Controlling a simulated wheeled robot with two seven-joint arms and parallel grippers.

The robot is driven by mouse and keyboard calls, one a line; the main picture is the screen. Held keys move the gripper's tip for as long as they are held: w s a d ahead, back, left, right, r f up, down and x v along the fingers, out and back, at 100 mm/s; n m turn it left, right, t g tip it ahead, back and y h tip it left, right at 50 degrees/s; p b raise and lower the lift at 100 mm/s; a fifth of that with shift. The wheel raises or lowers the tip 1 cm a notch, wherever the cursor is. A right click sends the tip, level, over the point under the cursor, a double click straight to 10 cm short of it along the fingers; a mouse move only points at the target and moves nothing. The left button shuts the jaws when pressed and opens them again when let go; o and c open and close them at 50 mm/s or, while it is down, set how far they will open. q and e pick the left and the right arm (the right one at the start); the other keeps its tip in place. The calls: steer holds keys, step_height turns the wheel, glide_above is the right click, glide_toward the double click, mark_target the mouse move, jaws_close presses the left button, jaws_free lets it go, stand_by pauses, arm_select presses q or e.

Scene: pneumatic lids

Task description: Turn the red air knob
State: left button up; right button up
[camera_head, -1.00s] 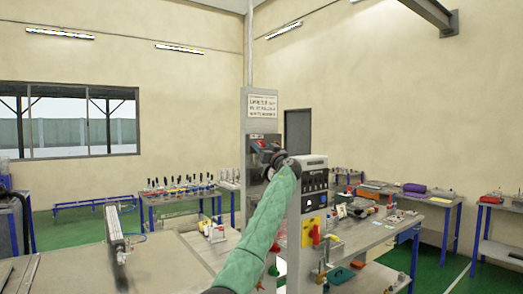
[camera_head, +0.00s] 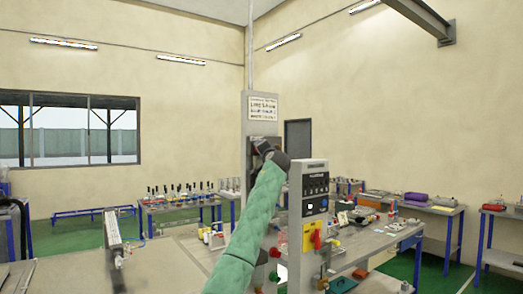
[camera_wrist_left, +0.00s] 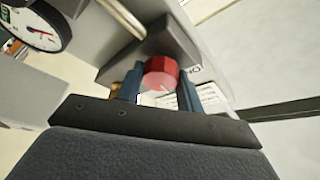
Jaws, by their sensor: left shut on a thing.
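The red knob (camera_wrist_left: 161,73) shows in the left wrist view, between the two blue-grey fingers of my left gripper (camera_wrist_left: 159,86). The gripper is shut on the knob's sides. The knob sits on a grey fitting (camera_wrist_left: 160,42) with a white label beside it. In the head view my left arm, in a green sleeve, reaches up to the grey post, where my left gripper (camera_head: 262,147) is small and dark; the knob is hidden there. My right gripper is in neither view.
A round white gauge (camera_wrist_left: 38,27) is at the wrist view's upper left. In the head view, a control box (camera_head: 314,188) with a red switch on a yellow plate (camera_head: 311,236) stands right of my arm. Benches with tools (camera_head: 180,204) stand behind.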

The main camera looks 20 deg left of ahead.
arm_select(q)
steer(key=shift+r+m+g+h+p, duration=0.1)
steer(key=shift+m+g+h+p, duration=0.45)
steer(key=shift+m, duration=1.4)
steer(key=shift+m+g+h+p, duration=0.1)
steer(key=shift+m+h+p, duration=0.85)
steer(key=shift+m, duration=1)
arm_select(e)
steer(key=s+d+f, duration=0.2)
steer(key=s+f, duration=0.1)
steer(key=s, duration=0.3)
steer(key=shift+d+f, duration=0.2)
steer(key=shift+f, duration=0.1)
arm_select(q)
steer(key=o, duration=1)
steer(key=shift+d, duration=0.1)
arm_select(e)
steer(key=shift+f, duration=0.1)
arm_select(q)
steer(key=shift+b+v, duration=2)
steer(key=shift+v, duration=1.85)
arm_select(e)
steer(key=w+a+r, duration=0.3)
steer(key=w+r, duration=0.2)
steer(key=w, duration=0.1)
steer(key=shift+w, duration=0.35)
arm_select(q)
steer(key=shift+w+d, duration=0.1)
